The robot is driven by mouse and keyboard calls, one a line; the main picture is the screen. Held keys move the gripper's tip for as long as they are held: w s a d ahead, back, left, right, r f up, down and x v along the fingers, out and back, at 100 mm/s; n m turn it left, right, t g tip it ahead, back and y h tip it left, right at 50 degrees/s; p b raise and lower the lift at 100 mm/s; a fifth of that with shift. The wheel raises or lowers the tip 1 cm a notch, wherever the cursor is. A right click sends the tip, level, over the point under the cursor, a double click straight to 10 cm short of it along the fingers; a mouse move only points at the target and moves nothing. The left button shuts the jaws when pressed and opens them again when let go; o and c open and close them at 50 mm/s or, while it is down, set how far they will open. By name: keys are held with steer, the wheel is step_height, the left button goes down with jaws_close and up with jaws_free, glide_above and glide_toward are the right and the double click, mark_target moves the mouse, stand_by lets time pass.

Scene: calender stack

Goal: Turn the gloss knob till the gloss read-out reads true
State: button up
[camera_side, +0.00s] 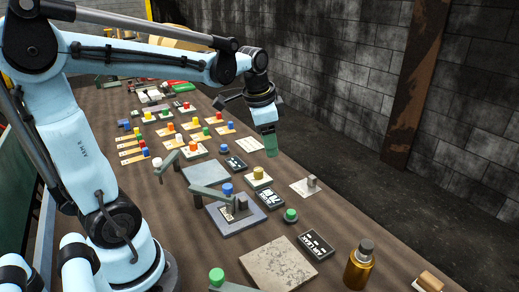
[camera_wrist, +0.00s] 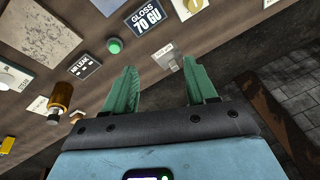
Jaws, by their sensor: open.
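The gloss read-out (camera_wrist: 146,18) is a black plate with white text, reading "GLOSS 70 GU" in the wrist view; it also shows in the side view (camera_side: 270,198). Close by, a small grey knob (camera_wrist: 168,60) stands on a pale plate; in the side view the knob (camera_side: 311,183) is right of the read-out. It may be the gloss knob; its label is not legible. My gripper (camera_side: 270,153) is open and empty above the table, further back than the grey knob. In the wrist view its green fingers (camera_wrist: 160,68) frame the knob, without visible contact.
A green button (camera_side: 290,215) and an "AIR LEAK" plate (camera_side: 316,245) are nearby. A yellow knob (camera_side: 258,174) sits on a white plate left of the read-out. An amber bottle (camera_side: 358,264) and stone slab (camera_side: 285,264) stand in front. Several coloured knobs crowd the back.

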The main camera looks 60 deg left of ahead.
mark_target(258, 169)
steer(key=w+a+f+m+g, duration=0.3)
steer(key=a, duration=0.6)
steer(key=shift+h, duration=0.4)
step_height(258, 169, down, 12)
steer(key=shift+a+r, duration=0.15)
steer(key=shift+r, duration=0.1)
steer(key=c, duration=1.1)
steer(key=shift+o, duration=0.2)
